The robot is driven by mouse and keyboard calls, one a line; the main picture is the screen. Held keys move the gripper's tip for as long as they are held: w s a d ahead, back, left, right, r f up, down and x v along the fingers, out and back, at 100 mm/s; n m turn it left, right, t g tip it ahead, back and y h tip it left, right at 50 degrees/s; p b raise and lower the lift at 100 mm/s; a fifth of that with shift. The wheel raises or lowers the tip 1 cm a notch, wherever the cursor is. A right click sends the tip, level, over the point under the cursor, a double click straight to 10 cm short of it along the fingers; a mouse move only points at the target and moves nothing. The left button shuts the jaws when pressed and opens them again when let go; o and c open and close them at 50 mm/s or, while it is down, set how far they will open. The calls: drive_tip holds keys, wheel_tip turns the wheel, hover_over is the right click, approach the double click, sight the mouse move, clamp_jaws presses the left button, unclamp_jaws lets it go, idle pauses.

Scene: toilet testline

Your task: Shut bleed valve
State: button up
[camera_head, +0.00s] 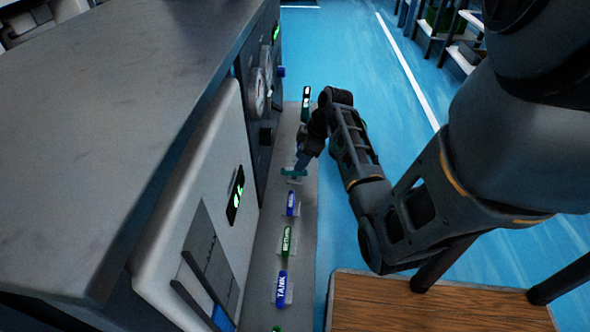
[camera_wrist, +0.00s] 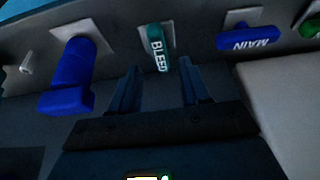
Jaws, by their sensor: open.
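The bleed valve is a teal handle (camera_wrist: 157,47) lettered "BLEED" on a pale square plate, at the top middle of the wrist view. In the head view a teal handle (camera_head: 293,172) shows at my gripper (camera_head: 303,160). In the wrist view my gripper (camera_wrist: 157,85) is open, its two fingers apart and pointing toward the bleed handle. The handle sits between the lines of the fingers, beyond their tips or level with them; I cannot tell the exact gap. No contact is visible.
In the wrist view a blue handle (camera_wrist: 68,78) juts out at left and a blue "MAIN" handle (camera_wrist: 247,39) sits at right. In the head view a blue "TANK" handle (camera_head: 281,287) and a green handle (camera_head: 287,240) line the ledge. A wooden surface (camera_head: 430,305) is at lower right.

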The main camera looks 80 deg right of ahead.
sight(294, 172)
drive_tip(key=shift+b+x, duration=0.55)
drive_tip(key=shift+x, duration=1.7)
clamp_jaws()
